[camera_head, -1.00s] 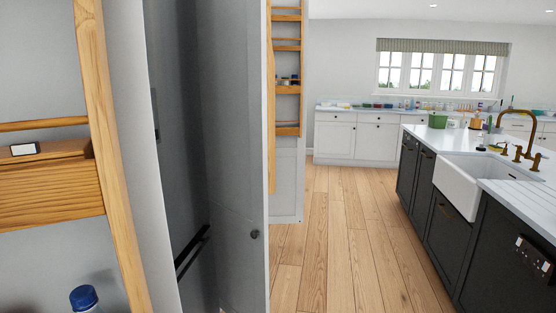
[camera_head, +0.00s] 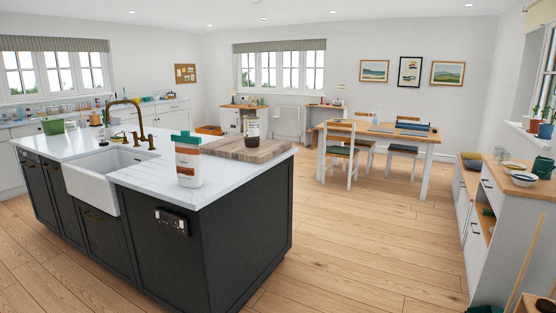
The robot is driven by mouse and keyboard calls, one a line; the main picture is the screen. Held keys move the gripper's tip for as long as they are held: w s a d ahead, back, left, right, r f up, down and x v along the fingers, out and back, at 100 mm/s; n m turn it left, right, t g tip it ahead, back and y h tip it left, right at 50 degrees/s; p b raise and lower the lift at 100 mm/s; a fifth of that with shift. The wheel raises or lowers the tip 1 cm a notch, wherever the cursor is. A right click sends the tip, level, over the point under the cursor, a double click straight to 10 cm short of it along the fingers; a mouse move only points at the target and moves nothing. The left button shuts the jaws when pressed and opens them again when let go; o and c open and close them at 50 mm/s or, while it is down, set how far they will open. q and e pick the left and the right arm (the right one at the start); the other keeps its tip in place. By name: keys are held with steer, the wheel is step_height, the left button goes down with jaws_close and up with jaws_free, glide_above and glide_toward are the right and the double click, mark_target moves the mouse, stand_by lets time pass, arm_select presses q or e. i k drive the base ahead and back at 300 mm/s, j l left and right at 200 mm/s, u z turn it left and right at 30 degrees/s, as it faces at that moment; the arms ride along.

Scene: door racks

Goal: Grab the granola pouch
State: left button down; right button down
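I cannot make out anything that is clearly a granola pouch. A white container with an orange-brown label and a teal top (camera_head: 188,162) stands upright near the front edge of the kitchen island; its label is too small to read. A dark jar with a pale label (camera_head: 252,130) stands on a wooden board (camera_head: 228,149) behind it. Neither of my grippers shows in the head view.
The island (camera_head: 150,195) with its white sink (camera_head: 92,185) fills the left. A low white cabinet (camera_head: 505,222) with bowls stands at the right. A dining table (camera_head: 380,132) with chairs is at the back. The wooden floor between is clear.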

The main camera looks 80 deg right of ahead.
mark_target(188, 158)
steer(key=z, duration=2)
steer(key=u, duration=0.2)
steer(key=i+l+u, duration=0.25)
steer(key=u, duration=0.2)
steer(key=i+l+u, duration=0.4)
steer(key=k, duration=0.1)
